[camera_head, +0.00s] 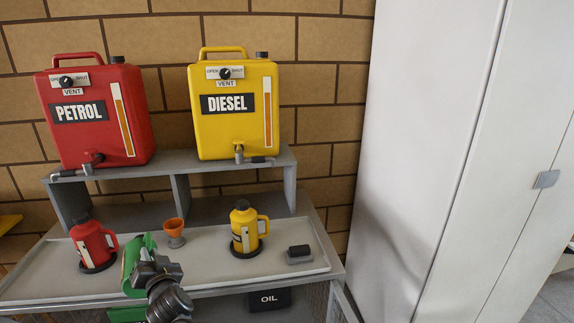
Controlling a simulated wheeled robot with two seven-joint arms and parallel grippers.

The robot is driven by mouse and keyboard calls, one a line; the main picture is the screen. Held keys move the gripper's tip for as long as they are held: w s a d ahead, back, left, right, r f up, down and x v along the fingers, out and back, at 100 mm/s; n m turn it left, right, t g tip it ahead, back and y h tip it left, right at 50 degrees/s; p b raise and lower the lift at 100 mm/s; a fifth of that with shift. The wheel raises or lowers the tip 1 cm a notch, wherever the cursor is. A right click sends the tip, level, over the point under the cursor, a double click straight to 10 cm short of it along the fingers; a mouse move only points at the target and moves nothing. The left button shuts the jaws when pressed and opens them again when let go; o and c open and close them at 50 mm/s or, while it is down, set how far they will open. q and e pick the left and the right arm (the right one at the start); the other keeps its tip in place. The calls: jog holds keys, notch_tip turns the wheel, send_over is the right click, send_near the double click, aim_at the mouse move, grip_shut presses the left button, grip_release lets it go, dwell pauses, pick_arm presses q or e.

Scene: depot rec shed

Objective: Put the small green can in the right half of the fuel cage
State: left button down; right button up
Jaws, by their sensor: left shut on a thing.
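The small green can (133,258) is at the front left of the tray, partly hidden by my left gripper (152,262), which is shut on it. The can looks tilted; I cannot tell whether it touches the tray. Below the tray, a caged space with mesh (338,304) at its right side is only partly visible at the bottom edge; it seems to be the fuel cage. Its right half holds a black box marked OIL (269,299). Another green thing (126,314) shows at its left. My right gripper is not in view.
A red can (92,243), an orange funnel (174,231), a yellow can (244,230) and a dark block (299,254) stand on the grey tray (210,275). Red petrol (95,115) and yellow diesel (235,125) tanks stand on the shelf above. A white cabinet (440,150) is at right.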

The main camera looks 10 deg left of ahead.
pick_arm(q)
jog(key=d+r+m+t+h, duration=0.5)
jog(key=d+r+h, duration=0.2)
jog(key=d, duration=0.5)
jog(key=s+d+f+m+h, duration=0.3)
jog(key=s+d+h, duration=0.3)
jog(key=s+d, duration=0.2)
jog(key=shift+s+d+f+m+t, duration=0.35)
jog(key=shift+d+m, duration=0.35)
jog(key=shift+d, duration=0.55)
jog(key=shift+r, duration=0.1)
